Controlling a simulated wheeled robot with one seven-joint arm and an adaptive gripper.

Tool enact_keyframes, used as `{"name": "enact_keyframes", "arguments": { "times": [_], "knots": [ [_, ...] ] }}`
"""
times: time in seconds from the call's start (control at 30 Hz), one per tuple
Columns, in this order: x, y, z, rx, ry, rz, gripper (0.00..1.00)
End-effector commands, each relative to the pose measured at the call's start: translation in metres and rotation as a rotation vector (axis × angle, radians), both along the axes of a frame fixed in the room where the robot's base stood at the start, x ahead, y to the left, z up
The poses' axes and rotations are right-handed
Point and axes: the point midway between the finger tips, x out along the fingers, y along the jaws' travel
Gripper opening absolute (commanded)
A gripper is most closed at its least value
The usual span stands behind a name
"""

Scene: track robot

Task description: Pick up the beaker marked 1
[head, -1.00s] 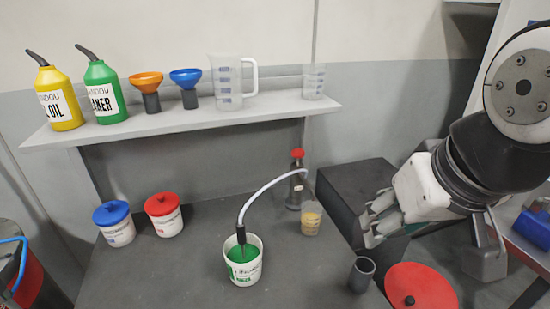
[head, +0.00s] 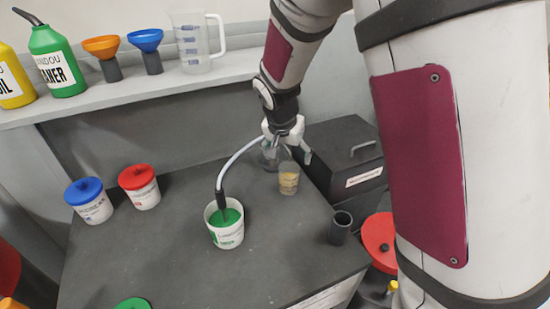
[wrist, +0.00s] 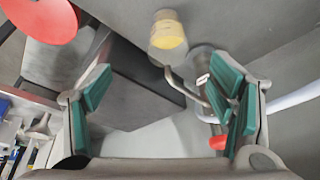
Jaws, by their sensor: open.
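A small clear beaker (head: 289,180) with yellowish contents stands upright on the dark bench, right of the white hose. It also shows at the top of the wrist view (wrist: 168,34). No readable "1" shows on it. A larger clear jug (head: 192,45) with a handle stands on the shelf, its marks too small to read. My gripper (head: 288,140) is beyond and above the small beaker, beside the clear bottle. In the wrist view, my gripper (wrist: 165,98) is open, with nothing held, and the beaker lies beyond its fingertips, not between them.
A clear bottle (head: 270,156) stands close to my gripper, partly hidden. The white hose (head: 236,158) arches into a tub of green paint (head: 226,236). A dark cup (head: 340,228) stands at the bench's right edge. A black box (head: 346,160) is behind right.

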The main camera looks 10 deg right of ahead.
Motion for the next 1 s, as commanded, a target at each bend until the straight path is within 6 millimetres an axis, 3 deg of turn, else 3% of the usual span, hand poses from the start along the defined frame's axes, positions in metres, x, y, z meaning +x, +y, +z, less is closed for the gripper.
{"name": "enact_keyframes", "arguments": {
  "times": [0.27, 0.6, 1.0],
  "knots": [
    [0.016, 0.002, -0.029, -0.021, -0.007, -0.025, 0.76],
    [0.034, -0.012, -0.085, -0.020, -0.005, -0.026, 0.76],
    [0.046, -0.019, -0.115, -0.020, -0.006, -0.025, 0.76]
  ]
}}
